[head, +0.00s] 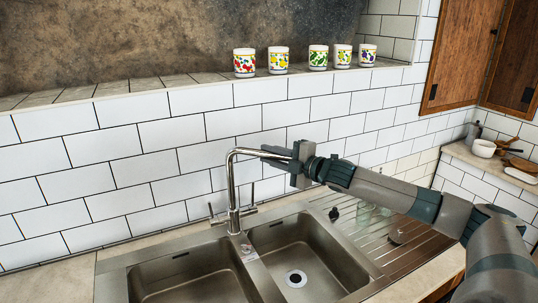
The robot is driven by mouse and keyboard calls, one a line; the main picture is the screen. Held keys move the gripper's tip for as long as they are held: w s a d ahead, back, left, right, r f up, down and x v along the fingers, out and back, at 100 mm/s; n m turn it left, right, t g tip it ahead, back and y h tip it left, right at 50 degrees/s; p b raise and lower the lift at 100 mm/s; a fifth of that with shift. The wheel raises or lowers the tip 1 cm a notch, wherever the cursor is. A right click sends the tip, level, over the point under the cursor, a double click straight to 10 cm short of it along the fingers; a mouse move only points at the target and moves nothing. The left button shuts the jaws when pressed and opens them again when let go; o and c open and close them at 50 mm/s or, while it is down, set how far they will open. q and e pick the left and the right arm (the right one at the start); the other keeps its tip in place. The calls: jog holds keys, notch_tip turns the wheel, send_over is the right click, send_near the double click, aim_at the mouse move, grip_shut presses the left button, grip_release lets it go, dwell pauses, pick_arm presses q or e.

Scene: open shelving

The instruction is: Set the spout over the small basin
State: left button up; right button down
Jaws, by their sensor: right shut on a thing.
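The chrome tap spout (233,172) rises from its base at the back rim of the double sink, bends over at the top and points right in the head view. My right gripper (280,155) comes in from the right and is shut on the spout near its outlet end; the jaws hide that end. The right basin (330,262) has a round drain in its floor. The left basin (180,290) is cut off by the lower picture edge, so I cannot tell surely which basin is smaller. The spout end appears above the right basin's back side. My left gripper is not in view.
Several patterned cups (244,62) stand on the tiled ledge (150,87) above the sink. A ribbed drainboard (380,235) with clear glassware (397,236) lies right of the basins, under my right arm. A white bowl (484,148) stands on the far right counter.

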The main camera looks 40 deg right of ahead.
jog(key=c, duration=1.6)
grip_release()
jog(key=shift+d, duration=0.1)
jog(key=shift+o, duration=0.2)
jog(key=shift+s, duration=0.1)
